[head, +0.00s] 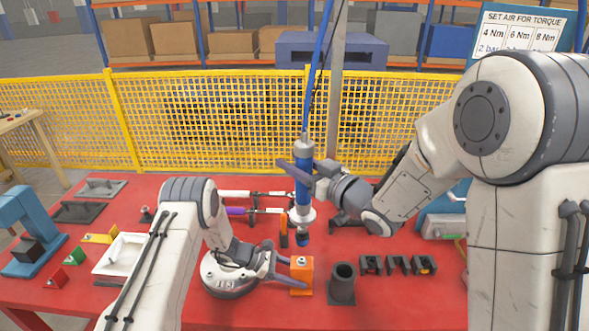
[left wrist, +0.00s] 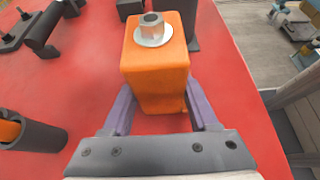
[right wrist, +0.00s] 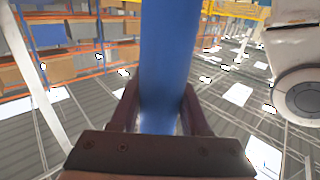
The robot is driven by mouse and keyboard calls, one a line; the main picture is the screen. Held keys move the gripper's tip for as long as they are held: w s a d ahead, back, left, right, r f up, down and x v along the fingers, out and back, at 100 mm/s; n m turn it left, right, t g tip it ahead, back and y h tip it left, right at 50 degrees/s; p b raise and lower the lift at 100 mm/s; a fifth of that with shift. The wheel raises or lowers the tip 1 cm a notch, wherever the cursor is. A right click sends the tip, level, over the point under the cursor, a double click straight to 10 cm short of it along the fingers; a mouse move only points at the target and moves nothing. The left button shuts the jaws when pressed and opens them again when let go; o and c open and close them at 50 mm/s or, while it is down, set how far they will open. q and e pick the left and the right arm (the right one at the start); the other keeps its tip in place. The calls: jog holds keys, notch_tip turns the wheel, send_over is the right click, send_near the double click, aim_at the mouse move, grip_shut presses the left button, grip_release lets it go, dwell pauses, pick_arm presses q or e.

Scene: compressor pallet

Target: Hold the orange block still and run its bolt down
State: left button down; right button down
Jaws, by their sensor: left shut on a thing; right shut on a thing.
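The orange block (head: 302,274) stands on the red table, right of centre in the head view. My left gripper (head: 284,272) is shut on its sides, seen also in the left wrist view (left wrist: 160,108). The bolt (left wrist: 152,29) stands upright in the block's top, with a silver washer-like flange and a socketed head. My right gripper (head: 300,172) is shut on the blue body of a hanging air driver (head: 303,192), held upright. The driver's dark lower tip is above the table near the block and apart from the bolt. The right wrist view shows the blue body (right wrist: 166,70) between the fingers.
A dark holder cup (head: 342,284) stands just right of the block, with several black clamp pieces (head: 398,265) beyond. A white tray (head: 122,254) is farther left. The torque sign (head: 517,33) hangs upper right. The front right table is clear.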

jog(key=shift+r, duration=0.65)
pick_arm(q)
jog(key=shift+c, duration=0.4)
grip_release()
jog(key=shift+a, duration=0.1)
